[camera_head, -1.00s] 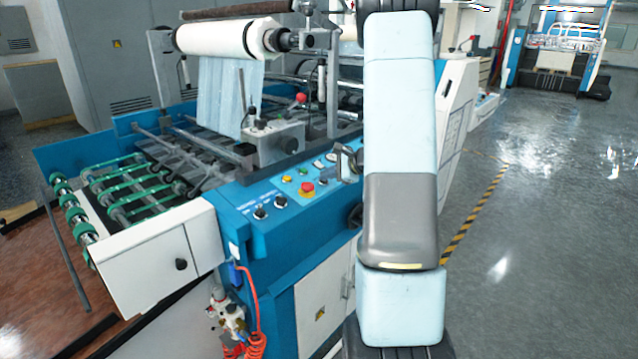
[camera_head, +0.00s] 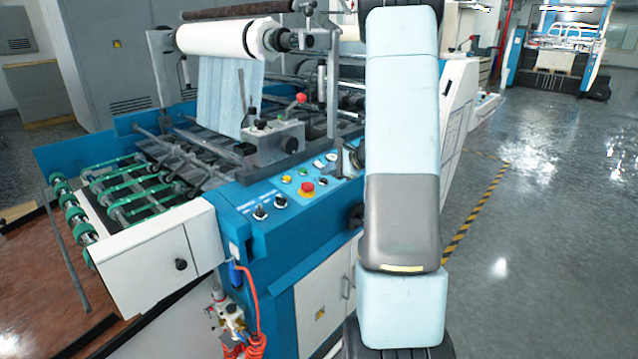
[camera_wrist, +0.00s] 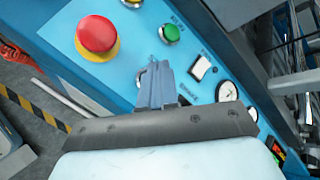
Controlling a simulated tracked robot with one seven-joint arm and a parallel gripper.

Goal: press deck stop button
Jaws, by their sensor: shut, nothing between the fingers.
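The red mushroom stop button (camera_head: 307,187) with its yellow collar sits on the blue deck panel (camera_head: 270,228), left of my arm in the head view. In the wrist view the large red button (camera_wrist: 97,33) with a yellow collar is up and left of the fingertips. My gripper (camera_wrist: 154,68) is shut and empty, over the panel and apart from the red button. In the head view my gripper (camera_head: 340,157) shows only partly beside my arm, to the right of the red button.
A grey lever block with a red knob (camera_head: 301,98) stands behind the panel. Open floor (camera_head: 540,220) lies to the right.

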